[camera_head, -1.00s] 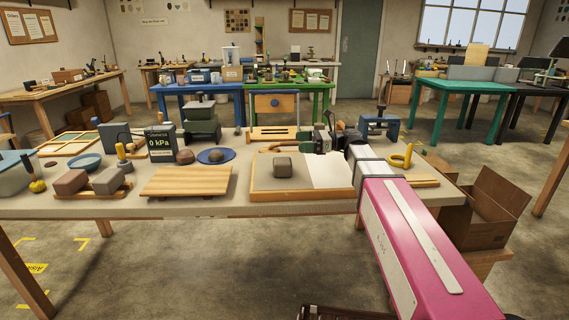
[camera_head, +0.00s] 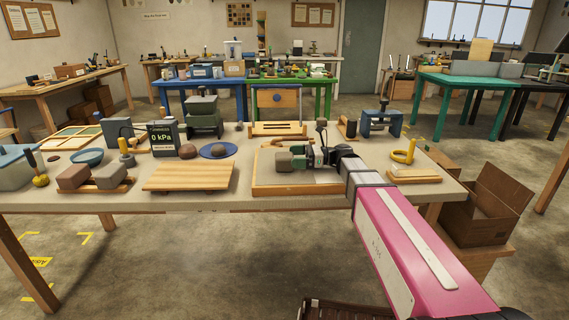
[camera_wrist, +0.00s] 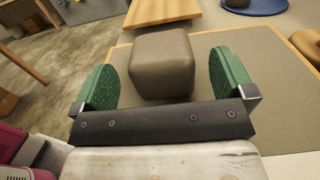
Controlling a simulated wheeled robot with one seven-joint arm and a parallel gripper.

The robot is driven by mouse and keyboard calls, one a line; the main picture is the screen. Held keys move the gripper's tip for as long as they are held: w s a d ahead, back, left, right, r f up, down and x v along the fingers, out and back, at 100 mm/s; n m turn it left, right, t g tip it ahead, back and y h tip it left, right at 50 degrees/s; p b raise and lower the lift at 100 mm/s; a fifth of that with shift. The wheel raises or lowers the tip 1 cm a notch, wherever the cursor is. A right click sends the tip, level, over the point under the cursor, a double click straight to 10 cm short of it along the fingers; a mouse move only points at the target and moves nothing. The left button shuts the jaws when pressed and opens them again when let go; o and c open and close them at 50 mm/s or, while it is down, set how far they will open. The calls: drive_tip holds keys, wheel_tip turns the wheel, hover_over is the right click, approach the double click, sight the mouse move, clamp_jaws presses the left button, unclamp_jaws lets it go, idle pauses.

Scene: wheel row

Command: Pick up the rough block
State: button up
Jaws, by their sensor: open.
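A grey-brown block (camera_head: 284,161) with rounded edges sits on a wooden-framed board (camera_head: 275,190) on the workbench. The frames do not clearly show how rough its surface is. My gripper (camera_head: 299,157) is low over the board, just right of the block in the head view. In the wrist view the block (camera_wrist: 162,64) lies ahead, between the lines of the two green fingers of my open gripper (camera_wrist: 166,80). Gaps show on both sides, so neither finger visibly touches it. The block's underside is hidden.
A slatted wooden stand (camera_head: 188,177) is left of the board. Further left, two more blocks (camera_head: 90,176) sit on a wooden tray. A yellow ring holder (camera_head: 404,155) stands to the right.

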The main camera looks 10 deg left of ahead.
sight(284, 155)
drive_tip(key=x, duration=0.4)
drive_tip(key=shift+s+a, duration=0.1)
drive_tip(key=shift+a, duration=0.1)
drive_tip(key=c, duration=1.2)
drive_tip(key=shift+c, duration=0.6)
drive_tip(key=shift+r, duration=0.15)
